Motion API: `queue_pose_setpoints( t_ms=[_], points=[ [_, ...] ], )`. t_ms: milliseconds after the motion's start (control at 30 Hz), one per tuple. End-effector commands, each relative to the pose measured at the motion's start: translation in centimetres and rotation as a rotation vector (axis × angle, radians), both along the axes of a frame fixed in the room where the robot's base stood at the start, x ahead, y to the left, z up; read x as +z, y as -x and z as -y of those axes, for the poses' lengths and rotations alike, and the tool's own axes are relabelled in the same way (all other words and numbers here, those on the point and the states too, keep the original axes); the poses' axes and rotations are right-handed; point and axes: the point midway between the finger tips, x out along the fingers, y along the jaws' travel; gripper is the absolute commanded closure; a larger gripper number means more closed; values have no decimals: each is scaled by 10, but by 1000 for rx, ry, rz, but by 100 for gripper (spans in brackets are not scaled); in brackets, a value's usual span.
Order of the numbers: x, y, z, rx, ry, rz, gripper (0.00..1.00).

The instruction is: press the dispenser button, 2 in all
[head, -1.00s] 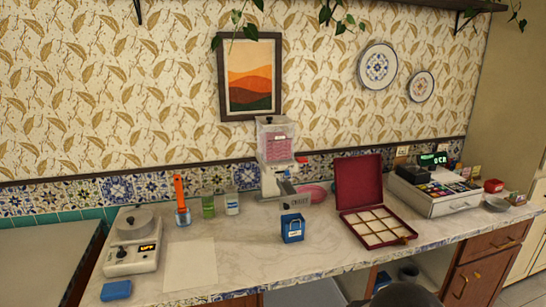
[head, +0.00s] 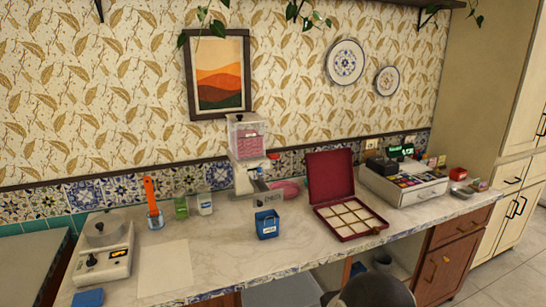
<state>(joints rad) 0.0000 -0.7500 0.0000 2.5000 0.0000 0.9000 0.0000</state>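The dispenser (head: 247,172) stands upright on the counter near the wall, left of the red box. It has a clear hopper (head: 248,140) with pink contents on top and a white body below. A small red part (head: 273,156) shows at its right side; I cannot tell whether it is the button. A grey piece juts out at the front. My gripper is not in view.
An open red box with compartments (head: 363,229) and a cash register (head: 424,191) stand to the right. A white device with a dial (head: 103,263), a blue block (head: 88,298), a paper sheet (head: 164,267) and cups (head: 181,205) are left. The front counter is mostly clear.

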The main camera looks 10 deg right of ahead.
Motion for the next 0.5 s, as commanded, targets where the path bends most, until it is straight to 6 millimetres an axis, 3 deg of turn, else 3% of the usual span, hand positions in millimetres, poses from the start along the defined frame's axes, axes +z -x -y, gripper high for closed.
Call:
queue_pose_setpoints(
  t_ms=[67, 300, 500],
  points=[
    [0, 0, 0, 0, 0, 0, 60],
    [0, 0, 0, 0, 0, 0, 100],
    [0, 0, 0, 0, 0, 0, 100]
  ],
)
